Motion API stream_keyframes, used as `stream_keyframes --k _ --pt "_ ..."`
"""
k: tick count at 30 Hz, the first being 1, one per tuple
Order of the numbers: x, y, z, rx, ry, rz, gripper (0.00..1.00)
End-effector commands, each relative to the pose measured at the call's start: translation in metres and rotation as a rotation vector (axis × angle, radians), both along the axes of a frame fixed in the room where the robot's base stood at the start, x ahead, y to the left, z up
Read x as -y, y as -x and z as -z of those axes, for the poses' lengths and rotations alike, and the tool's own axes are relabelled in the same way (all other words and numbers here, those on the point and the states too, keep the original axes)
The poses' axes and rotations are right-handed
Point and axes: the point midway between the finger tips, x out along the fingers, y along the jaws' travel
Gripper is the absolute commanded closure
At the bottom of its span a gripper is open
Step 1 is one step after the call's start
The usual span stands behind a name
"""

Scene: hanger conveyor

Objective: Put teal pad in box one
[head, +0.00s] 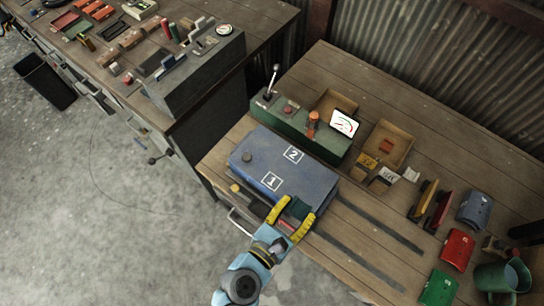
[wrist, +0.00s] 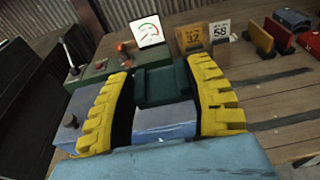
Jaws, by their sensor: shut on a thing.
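My gripper (head: 297,208) is shut on a dark teal pad (head: 299,209), held between its two yellow fingers. The pad also shows in the wrist view (wrist: 165,86), spanning the gap between the fingers (wrist: 160,70). The blue box (head: 250,150) on the bench has white labels 1 and 2 on its top. Label 1 (head: 272,181) is on the near side, label 2 (head: 293,154) on the far side. The gripper is at the box's near right edge; I cannot tell whether the pad touches it. The top looks closed.
Behind the box stands a green control panel (head: 297,132) with a lever, an orange knob and a gauge. A wooden tray (head: 402,139) is to its right. Red, blue and green items stand at the far right. Dark strips (head: 375,220) run along the bench.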

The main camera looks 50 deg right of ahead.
Motion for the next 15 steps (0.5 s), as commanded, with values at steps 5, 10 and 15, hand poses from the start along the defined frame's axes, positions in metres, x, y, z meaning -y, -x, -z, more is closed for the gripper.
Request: stream_keyframes --k 5,10,15 --pt "0.002 -0.004 0.007 0.0 -0.002 0.003 0.74" --pt "0.009 -0.021 0.017 0.005 -0.002 0.005 0.74" --pt "0.015 -0.036 0.026 0.003 -0.003 0.005 0.74"
